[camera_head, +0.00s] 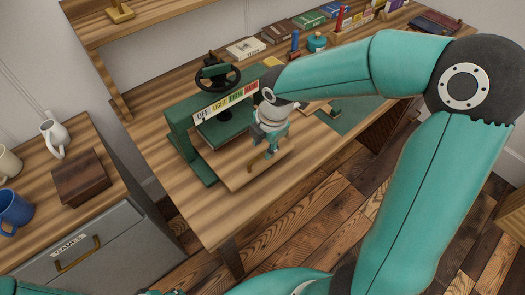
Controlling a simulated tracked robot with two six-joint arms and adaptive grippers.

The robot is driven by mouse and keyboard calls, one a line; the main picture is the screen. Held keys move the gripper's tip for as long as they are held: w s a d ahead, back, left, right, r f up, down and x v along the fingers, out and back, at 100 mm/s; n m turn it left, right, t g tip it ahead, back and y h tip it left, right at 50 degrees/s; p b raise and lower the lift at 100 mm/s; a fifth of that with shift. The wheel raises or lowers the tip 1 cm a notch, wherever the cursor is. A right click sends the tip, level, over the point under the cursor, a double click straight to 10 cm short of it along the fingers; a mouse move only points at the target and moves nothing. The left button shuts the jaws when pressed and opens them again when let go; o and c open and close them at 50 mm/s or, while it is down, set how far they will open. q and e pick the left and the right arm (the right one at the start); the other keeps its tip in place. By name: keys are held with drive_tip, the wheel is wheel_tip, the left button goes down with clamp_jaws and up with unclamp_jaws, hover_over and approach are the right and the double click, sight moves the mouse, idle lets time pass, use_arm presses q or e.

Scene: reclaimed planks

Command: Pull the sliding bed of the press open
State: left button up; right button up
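The green press (180,124) stands on the wooden desk, with a black handwheel (217,78) on top and a coloured label strip across its front. Its wooden sliding bed (228,172) lies low under the frame, with a brass handle (259,164) at its front edge. My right gripper (268,155) points down over the bed's front, close to the handle. Whether its fingers touch the handle, and how far apart they are, I cannot tell. The gripper and wrist hide part of the bed and handle.
A cabinet with a drawer labelled GAMES (75,246) stands left, carrying a brown box (80,178), a white jug (54,138) and a blue mug (14,212). Books and small items line the desk's back. The desk's front (205,220) is clear.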

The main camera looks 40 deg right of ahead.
sight(262, 155)
drive_tip(key=shift+w+f, duration=0.2)
drive_tip(key=shift+f, duration=0.75)
drive_tip(key=shift+w+f, duration=0.15)
drive_tip(key=shift+f, duration=0.8)
clamp_jaws()
